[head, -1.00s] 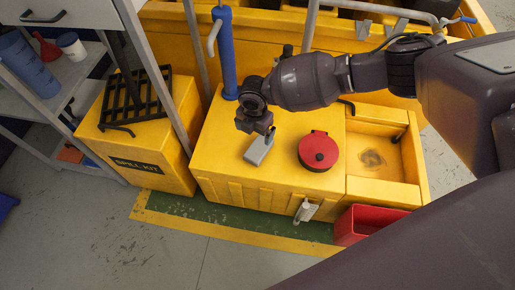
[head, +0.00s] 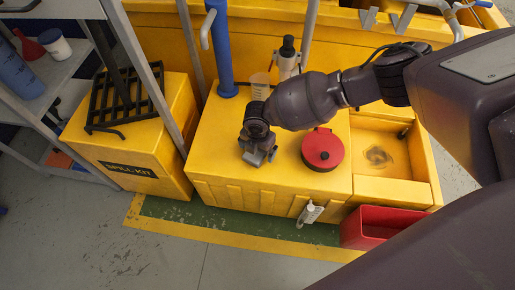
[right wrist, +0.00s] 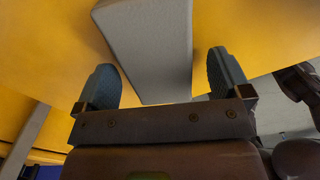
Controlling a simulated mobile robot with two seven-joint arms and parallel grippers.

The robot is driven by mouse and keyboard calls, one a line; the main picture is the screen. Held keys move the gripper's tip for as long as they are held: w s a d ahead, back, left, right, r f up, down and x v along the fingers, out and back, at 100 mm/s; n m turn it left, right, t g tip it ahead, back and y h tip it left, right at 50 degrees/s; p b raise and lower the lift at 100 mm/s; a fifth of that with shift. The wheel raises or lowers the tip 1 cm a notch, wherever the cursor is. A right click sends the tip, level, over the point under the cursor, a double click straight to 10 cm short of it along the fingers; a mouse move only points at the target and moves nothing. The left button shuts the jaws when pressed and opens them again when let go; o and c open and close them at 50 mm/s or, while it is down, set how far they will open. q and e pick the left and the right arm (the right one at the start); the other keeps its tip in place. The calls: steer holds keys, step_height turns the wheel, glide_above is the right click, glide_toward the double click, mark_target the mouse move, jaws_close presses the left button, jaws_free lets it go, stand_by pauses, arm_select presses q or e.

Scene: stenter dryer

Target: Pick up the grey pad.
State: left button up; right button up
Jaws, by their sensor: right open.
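The grey pad (right wrist: 150,45) is a smooth light-grey block on the yellow top. In the right wrist view it lies between the two fingers of my right gripper (right wrist: 160,64), with a gap showing on each side. In the head view my right gripper (head: 259,158) is open, points down over the pad and hides most of it. My left gripper is not in view.
A blue upright cylinder (head: 218,50), a clear beaker (head: 260,86) and a bottle (head: 287,58) stand behind. A yellow spill kit box (head: 150,150) is at left.

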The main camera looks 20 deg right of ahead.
steer(key=c, duration=1.1)
steer(key=shift+o, duration=0.2)
steer(key=r+p, duration=0.1)
steer(key=r, duration=0.2)
steer(key=r+p, duration=0.1)
steer(key=r, duration=0.2)
steer(key=r+p, duration=0.1)
steer(key=r, duration=0.2)
steer(key=shift+w+r, duration=0.25)
steer(key=shift+w, duration=0.05)
arm_select(q)
steer(key=p, duration=0.1)
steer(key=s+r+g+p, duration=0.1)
steer(key=p, duration=0.1)
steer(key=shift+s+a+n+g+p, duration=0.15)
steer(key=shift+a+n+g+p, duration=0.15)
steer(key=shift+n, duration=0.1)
arm_select(e)
step_height(320, 180, up, 10)
steer(key=shift+s+r, duration=0.25)
steer(key=shift+s, duration=0.05)
